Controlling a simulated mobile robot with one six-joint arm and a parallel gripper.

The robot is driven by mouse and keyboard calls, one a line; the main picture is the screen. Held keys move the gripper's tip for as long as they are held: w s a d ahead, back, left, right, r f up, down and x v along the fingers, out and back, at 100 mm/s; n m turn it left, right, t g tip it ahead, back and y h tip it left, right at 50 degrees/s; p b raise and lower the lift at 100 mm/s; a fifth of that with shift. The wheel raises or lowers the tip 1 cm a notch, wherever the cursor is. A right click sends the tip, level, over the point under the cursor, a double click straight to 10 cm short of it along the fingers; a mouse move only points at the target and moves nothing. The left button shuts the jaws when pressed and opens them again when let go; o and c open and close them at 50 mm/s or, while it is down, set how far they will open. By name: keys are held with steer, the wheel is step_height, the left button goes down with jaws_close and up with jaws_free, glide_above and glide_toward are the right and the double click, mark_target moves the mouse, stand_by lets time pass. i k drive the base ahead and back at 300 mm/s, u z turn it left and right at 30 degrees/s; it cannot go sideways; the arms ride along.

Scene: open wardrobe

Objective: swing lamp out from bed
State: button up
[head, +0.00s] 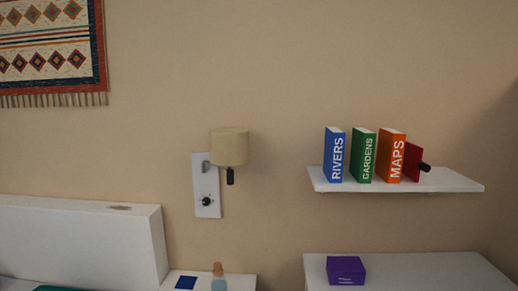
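In the head view, a wall lamp with a round beige shade (229,147) hangs left of centre. It is mounted on a white wall plate (207,187) that carries a dark round knob (206,202). A dark handle or stem (230,176) hangs below the shade. The shade sits at the plate's upper right, and most of the lamp's arm is hidden behind it. The white headboard of the bed (75,235) is at the lower left, below and left of the lamp. My gripper is not in view.
A white shelf (450,182) at the right holds blue, green and orange books and a red item with a dark cylinder. Below it, a purple box (346,270) stands on a white cabinet top (430,268). A corked bottle (219,279) and blue square (186,283) are on a white bedside surface.

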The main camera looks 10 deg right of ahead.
mark_target(229, 147)
steer(key=u, duration=0.4)
steer(key=i, duration=0.55)
steer(key=u, duration=0.65)
steer(key=k, duration=0.2)
steer(key=u, duration=0.9)
